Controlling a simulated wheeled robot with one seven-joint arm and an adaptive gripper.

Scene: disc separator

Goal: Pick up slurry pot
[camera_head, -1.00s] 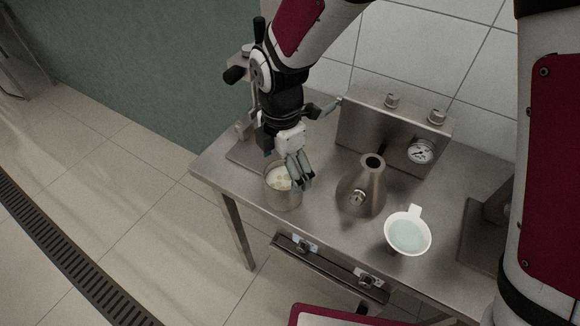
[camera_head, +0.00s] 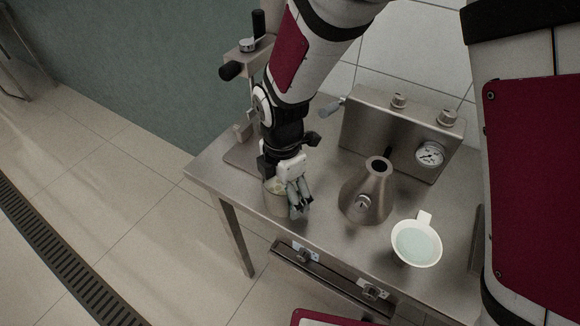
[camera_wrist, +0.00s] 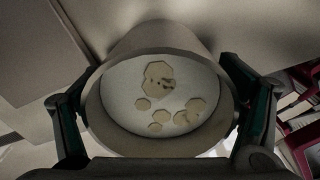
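The slurry pot (camera_head: 277,203) is a round metal pot near the left front of the steel table. In the wrist view the pot (camera_wrist: 160,38) has a round mouth with pale slurry and several tan flakes inside. My gripper (camera_head: 292,208) is low over the pot, with one finger at its right side; the other finger is hidden in the head view. In the wrist view my gripper (camera_wrist: 162,78) is open, its fingers on either side of the pot, close to the wall. Whether the pads touch it is not clear.
A conical metal flask (camera_head: 367,193) stands right of the pot. A white handled cup (camera_head: 416,243) with pale liquid is further right. A metal box with a gauge (camera_head: 429,154) stands behind. A lever stand (camera_head: 244,60) is at the back left. Bare table (camera_head: 325,225) lies between pot and cup.

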